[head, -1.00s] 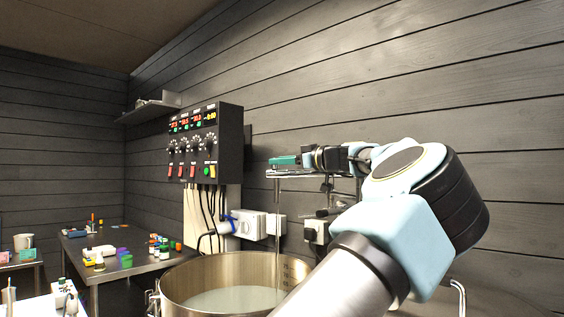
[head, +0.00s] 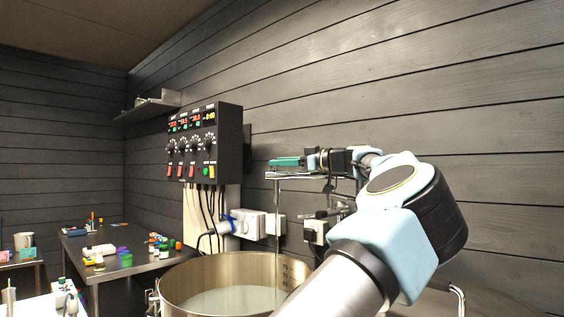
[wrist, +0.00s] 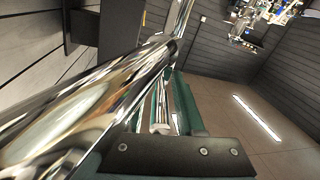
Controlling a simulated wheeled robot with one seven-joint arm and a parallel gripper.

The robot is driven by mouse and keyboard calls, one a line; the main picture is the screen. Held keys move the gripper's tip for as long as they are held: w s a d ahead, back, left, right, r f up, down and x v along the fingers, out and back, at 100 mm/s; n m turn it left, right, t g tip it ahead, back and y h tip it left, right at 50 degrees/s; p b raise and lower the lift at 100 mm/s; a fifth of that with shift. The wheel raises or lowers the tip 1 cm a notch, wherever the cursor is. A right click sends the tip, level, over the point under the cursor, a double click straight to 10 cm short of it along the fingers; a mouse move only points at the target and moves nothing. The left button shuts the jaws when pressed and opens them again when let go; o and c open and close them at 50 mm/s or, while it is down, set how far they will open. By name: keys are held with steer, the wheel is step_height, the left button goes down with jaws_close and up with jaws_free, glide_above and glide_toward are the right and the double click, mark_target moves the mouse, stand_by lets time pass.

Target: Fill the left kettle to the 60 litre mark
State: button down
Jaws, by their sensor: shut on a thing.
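The steel kettle (head: 190,277) stands open at the bottom of the head view, with pale water (head: 232,300) inside. Dark level marks (head: 286,269) show on its inner right wall, but they are too small to read surely, and my arm hides the lower part. A chrome spout (head: 296,176) reaches over the kettle, and a thin stream of water (head: 277,225) falls from its end. My gripper (head: 284,161), with green fingers, is at the spout above the kettle. In the wrist view the fingers (wrist: 180,108) are shut on a chrome part of the spout beside a thick shiny pipe (wrist: 85,110).
A black control box (head: 207,142) with lit displays, knobs and switches hangs on the wall behind the kettle. White socket boxes (head: 248,224) are below it. A steel table (head: 140,268) with small coloured items stands at left. A shelf (head: 150,108) is above.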

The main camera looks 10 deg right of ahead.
steer(key=c, duration=0.8)
jaws_free()
steer(key=shift+c, duration=0.2)
steer(key=b+v, duration=0.3)
steer(key=v, duration=0.8)
steer(key=shift+b, duration=0.35)
steer(key=shift+a, duration=0.1)
